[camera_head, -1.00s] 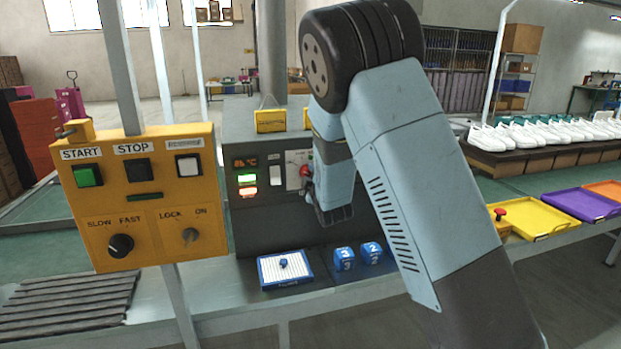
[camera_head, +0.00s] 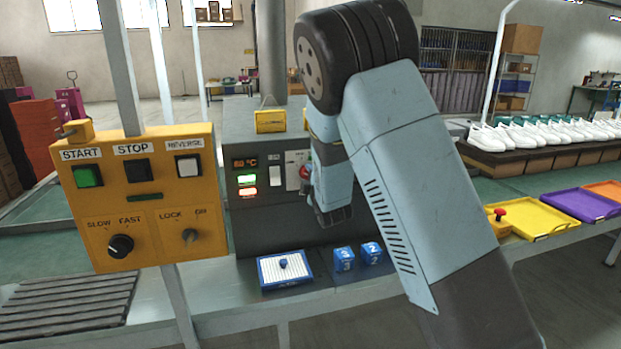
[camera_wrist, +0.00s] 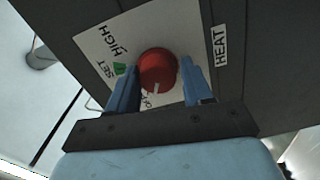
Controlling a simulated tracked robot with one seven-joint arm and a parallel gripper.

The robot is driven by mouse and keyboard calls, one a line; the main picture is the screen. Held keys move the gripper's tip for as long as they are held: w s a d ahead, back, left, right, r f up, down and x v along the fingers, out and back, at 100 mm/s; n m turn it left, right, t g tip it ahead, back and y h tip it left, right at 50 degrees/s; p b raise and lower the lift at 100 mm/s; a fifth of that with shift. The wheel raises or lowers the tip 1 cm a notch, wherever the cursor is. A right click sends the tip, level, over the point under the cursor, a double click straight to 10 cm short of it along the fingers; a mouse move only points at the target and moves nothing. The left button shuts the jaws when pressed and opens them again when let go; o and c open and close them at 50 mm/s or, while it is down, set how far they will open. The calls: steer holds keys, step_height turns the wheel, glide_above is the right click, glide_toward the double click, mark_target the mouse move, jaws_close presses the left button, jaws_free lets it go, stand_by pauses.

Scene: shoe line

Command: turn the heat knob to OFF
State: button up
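The heat knob (camera_wrist: 157,66) is a red round knob with a white pointer line, on a white plate with SET and HIGH labels and a green mark. Its pointer aims down in the wrist view, towards a partly hidden label starting "OF". The HEAT label (camera_wrist: 220,46) is to its right. My gripper (camera_wrist: 160,76) is open, with one blue finger on each side of the knob, very close. I cannot tell whether they touch it. In the head view the knob (camera_head: 304,172) is mostly hidden behind my gripper.
A yellow control panel (camera_head: 140,200) stands in front at left. A blue-edged tray (camera_head: 265,281) and blue number blocks (camera_head: 345,259) are below my gripper.

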steer(key=o, duration=0.4)
steer(key=v, duration=1.3)
steer(key=shift+s, duration=0.35)
steer(key=shift+d, duration=0.1)
